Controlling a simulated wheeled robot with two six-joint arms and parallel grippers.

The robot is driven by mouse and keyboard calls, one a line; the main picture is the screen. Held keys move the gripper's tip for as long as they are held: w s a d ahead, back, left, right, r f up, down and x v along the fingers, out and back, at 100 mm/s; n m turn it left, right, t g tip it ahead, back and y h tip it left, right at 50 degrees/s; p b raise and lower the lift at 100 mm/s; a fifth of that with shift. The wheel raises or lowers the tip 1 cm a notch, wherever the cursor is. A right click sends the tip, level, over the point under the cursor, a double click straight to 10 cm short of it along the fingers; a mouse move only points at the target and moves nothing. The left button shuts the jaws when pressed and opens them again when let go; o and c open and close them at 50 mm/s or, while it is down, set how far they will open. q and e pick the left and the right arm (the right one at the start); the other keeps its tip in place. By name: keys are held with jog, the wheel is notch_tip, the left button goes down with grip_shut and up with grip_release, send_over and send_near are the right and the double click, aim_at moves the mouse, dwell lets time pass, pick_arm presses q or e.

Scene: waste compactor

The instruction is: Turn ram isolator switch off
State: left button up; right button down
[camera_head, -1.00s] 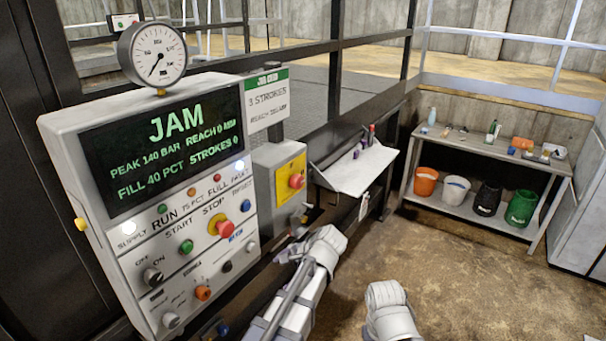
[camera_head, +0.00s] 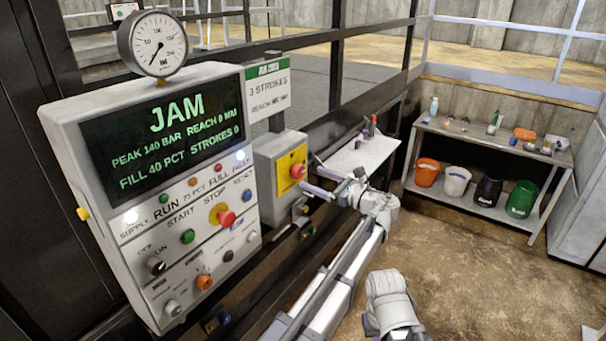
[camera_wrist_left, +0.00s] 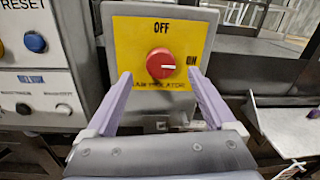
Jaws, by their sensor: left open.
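The ram isolator is a red round knob (camera_head: 297,171) on a yellow plate (camera_head: 286,163), on the front of a grey box right of the control panel. In the left wrist view the red knob (camera_wrist_left: 160,63) has a white mark pointing right, toward ON; OFF is printed above it. My left gripper (camera_head: 320,182) is open in front of the box. In the left wrist view its two purple fingers (camera_wrist_left: 160,77) stand apart, left and right of the knob, with nothing between them gripped. I cannot tell how far the tips are from the plate. My right gripper's fingers are not visible.
The control panel (camera_head: 165,165) shows JAM and carries several buttons and knobs, left of the isolator box. A small white shelf (camera_head: 365,155) is just to the right. A table (camera_head: 480,135) with several buckets below stands farther back right. The floor (camera_head: 480,270) is clear.

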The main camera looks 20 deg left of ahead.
aim_at(301, 172)
pick_arm(q)
jog(key=shift+x, duration=2.8)
jog(key=shift+d, duration=0.1)
jog(key=c, duration=1.4)
